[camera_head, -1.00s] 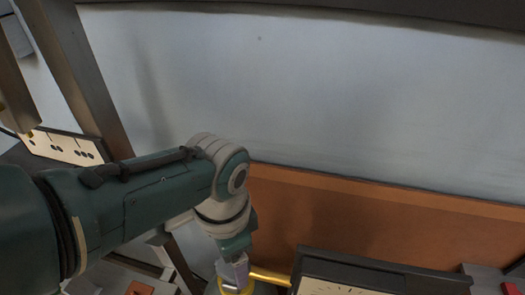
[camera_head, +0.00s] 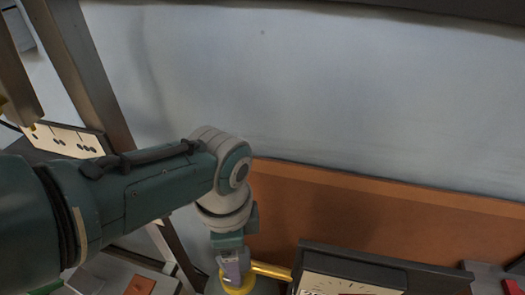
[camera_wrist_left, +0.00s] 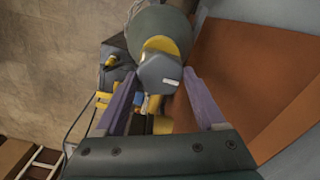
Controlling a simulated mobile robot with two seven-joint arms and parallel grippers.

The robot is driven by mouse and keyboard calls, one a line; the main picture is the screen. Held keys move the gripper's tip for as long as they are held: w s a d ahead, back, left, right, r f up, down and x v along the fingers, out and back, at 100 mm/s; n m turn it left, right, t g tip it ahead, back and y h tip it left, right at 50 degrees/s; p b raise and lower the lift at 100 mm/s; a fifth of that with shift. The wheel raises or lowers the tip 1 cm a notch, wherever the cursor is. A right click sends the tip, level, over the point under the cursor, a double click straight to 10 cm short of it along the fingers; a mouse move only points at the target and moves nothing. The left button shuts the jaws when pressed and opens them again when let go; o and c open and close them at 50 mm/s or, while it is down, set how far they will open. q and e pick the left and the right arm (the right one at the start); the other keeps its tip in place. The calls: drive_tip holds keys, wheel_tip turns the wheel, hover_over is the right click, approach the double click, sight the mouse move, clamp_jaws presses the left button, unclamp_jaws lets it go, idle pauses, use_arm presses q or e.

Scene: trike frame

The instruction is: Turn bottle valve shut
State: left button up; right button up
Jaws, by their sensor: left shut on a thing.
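My left gripper (camera_head: 234,272) reaches down at the bottom of the head view, beside a yellow part that is partly hidden. In the left wrist view its two purple fingers (camera_wrist_left: 160,78) stand on either side of a grey faceted valve knob (camera_wrist_left: 158,76) with a small white mark and are shut on it. A yellow piece (camera_wrist_left: 160,45) shows just behind the knob. The rounded grey-green bottle (camera_wrist_left: 160,20) lies beyond it at the top. The knob is hidden in the head view. My right gripper is in neither view.
A yellow bar (camera_head: 271,271) runs right from the gripper to a dark-framed panel (camera_head: 360,273). An orange-brown board (camera_head: 350,220) stands behind, below a pale wall. Metal posts (camera_head: 85,85) rise at the left.

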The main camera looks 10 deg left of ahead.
use_arm(q)
drive_tip(key=o, duration=1.3)
drive_tip(key=shift+o, duration=0.2)
drive_tip(key=shift+r, duration=0.1)
wheel_tip(320, 180, up, 10)
drive_tip(key=p, duration=0.6)
